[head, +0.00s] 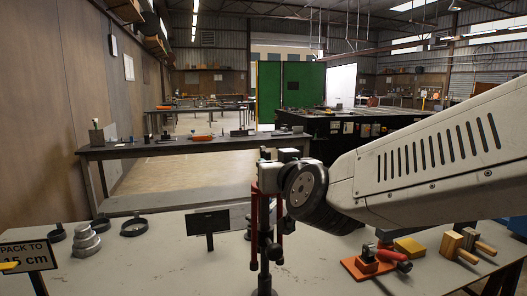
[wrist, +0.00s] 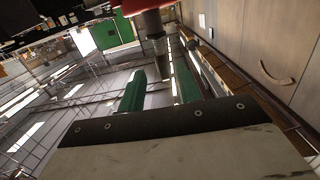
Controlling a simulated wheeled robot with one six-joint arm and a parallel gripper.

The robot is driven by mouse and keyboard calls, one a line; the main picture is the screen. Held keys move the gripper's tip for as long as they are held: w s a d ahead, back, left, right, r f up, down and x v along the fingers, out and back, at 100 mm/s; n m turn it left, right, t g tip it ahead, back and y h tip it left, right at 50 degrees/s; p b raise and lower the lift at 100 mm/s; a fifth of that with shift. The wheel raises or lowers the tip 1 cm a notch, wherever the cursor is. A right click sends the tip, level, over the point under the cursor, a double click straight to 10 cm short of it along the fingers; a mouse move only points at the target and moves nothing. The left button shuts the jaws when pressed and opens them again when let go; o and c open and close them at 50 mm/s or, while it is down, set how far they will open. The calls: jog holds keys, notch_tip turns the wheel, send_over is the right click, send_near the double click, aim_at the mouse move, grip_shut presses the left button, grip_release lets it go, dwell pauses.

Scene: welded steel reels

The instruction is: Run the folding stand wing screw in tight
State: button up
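The folding stand (head: 265,250) rises in the middle of the near bench in the head view, with a dark post and red upright parts. Grey blocks near its top lie beside my wrist, and I cannot tell all their edges apart. My gripper (wrist: 160,88) shows in the wrist view as two green fingers with a gap between them. A dark post-like part (wrist: 152,40) with a paler end stands beyond the fingers; nothing shows clamped between them. In the head view my wrist mostly hides the gripper. I cannot make out the wing screw in either view.
On the near bench stand a small dark sign (head: 208,222), grey stacked discs (head: 86,240), dark rings (head: 134,227) and a "PACK TO 15 cm" sign (head: 27,257). A red-based clamp (head: 370,264) and wooden blocks (head: 458,245) lie right.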

aim_at(263, 150)
jog(key=shift+w+a+r+t, duration=0.25)
jog(key=shift+a+r+t, duration=0.15)
jog(key=shift+t, duration=0.1)
jog(key=shift+w, duration=0.3)
jog(key=x, duration=0.7)
jog(key=shift+w, duration=0.1)
jog(key=shift+m+h, duration=0.3)
grip_shut()
